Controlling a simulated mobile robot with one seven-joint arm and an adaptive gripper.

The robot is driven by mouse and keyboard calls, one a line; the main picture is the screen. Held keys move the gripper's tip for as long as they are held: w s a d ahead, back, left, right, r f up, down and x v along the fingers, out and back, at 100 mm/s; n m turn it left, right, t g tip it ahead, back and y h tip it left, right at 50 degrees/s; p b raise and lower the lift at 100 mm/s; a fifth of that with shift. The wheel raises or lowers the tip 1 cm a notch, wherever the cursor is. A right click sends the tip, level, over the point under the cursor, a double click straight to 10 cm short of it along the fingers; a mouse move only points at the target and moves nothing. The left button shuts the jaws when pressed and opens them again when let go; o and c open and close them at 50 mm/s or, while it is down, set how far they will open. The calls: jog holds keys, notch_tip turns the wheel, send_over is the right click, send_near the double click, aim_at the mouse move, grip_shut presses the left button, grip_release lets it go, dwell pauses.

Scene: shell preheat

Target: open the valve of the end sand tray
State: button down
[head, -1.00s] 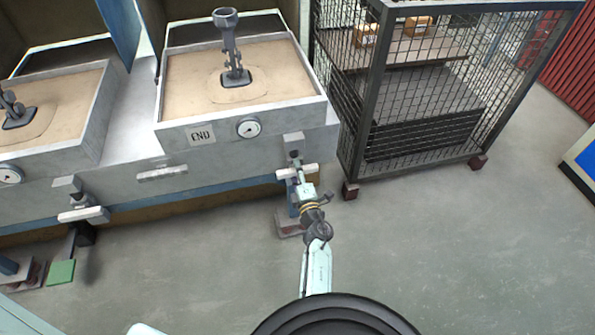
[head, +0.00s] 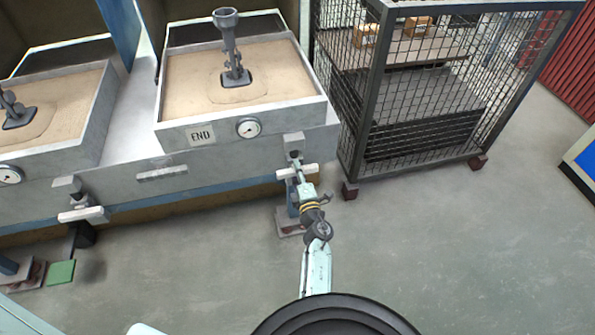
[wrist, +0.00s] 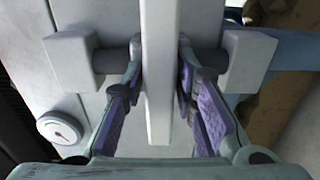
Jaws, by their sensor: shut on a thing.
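The end sand tray (head: 199,134), marked END, holds sand with a dark metal piece standing in it. Its valve (head: 293,143) is on the front below the gauge, with a pale bar handle (head: 311,170) lying crosswise. My gripper (head: 298,178) reaches up to this handle from the front. In the wrist view the white handle (wrist: 160,75) runs between the two purple-padded fingers of my gripper (wrist: 163,85), which are shut on it. The grey blocks and pin of the valve (wrist: 246,62) show behind. In the head view my gripper partly hides the handle's middle.
A second sand tray (head: 75,130) stands at left, with its own crosswise valve handle (head: 84,214). A round gauge (head: 248,128) is on the end tray's front. A wire mesh cage (head: 375,110) stands close at right. The floor in front is clear.

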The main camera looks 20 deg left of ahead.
jog(key=shift+n, duration=0.4)
jog(key=n+b, duration=0.2)
jog(key=n, duration=0.2)
jog(key=shift+f, duration=0.15)
jog(key=n+b, duration=0.1)
jog(key=n, duration=0.3)
jog(key=shift+b, duration=0.35)
jog(key=n+b, duration=0.1)
jog(key=n, duration=0.4)
jog(key=shift+b, duration=0.4)
jog(key=shift+n+b, duration=0.75)
jog(key=shift+n, duration=1.25)
jog(key=c, duration=1.4)
grip_release()
jog(key=shift+c, duration=0.2)
